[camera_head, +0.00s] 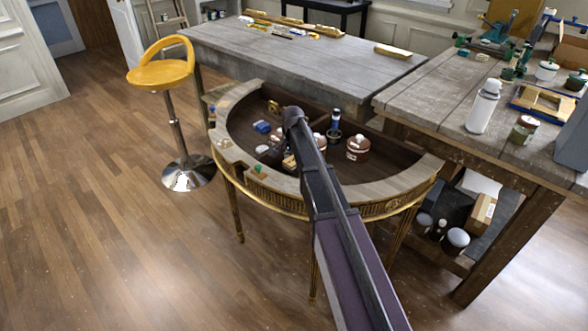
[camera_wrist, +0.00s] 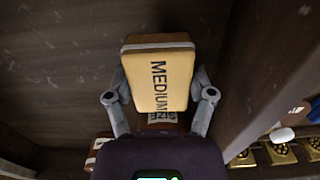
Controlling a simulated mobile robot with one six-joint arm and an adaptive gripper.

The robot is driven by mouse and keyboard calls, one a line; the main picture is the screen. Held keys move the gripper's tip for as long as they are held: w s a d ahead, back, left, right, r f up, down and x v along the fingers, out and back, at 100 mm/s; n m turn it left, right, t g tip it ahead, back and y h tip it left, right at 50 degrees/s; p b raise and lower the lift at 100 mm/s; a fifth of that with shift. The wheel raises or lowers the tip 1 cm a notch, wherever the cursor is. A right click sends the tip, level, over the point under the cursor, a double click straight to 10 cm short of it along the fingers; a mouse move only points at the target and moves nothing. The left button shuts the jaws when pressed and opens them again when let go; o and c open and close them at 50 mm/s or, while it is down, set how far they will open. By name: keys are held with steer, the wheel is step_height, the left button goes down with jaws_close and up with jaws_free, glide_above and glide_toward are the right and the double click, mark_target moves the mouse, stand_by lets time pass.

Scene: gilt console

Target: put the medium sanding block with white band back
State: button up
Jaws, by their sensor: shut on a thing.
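The medium sanding block (camera_wrist: 158,75) is a yellow-tan block with "MEDIUM" in dark letters in the wrist view. A pale band runs along its top edge. My gripper (camera_wrist: 160,92) is shut on it, one grey finger at each side. In the head view a small tan patch of the block (camera_head: 289,162) shows beside my arm, inside the half-round gilt console (camera_head: 395,183). My arm hides most of my gripper there. I cannot tell whether the block touches the dark console floor.
A brown jar (camera_head: 357,148), a dark bottle (camera_head: 335,121) and a blue item (camera_head: 262,127) stand inside the console. Its pale rim curves around them.

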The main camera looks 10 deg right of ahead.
mark_target(293, 160)
steer(key=shift+f+b, duration=0.5)
steer(key=shift+f, duration=0.3)
steer(key=shift+f, duration=0.2)
steer(key=o, duration=1)
steer(key=shift+o, duration=0.2)
steer(key=shift+r, duration=0.15)
step_height(293, 160, up, 12)
steer(key=p, duration=1.2)
steer(key=shift+r, duration=0.1)
steer(key=s+n, duration=1)
steer(key=s, duration=1.9)
steer(key=shift+d+n, duration=0.25)
steer(key=shift+n, duration=0.15)
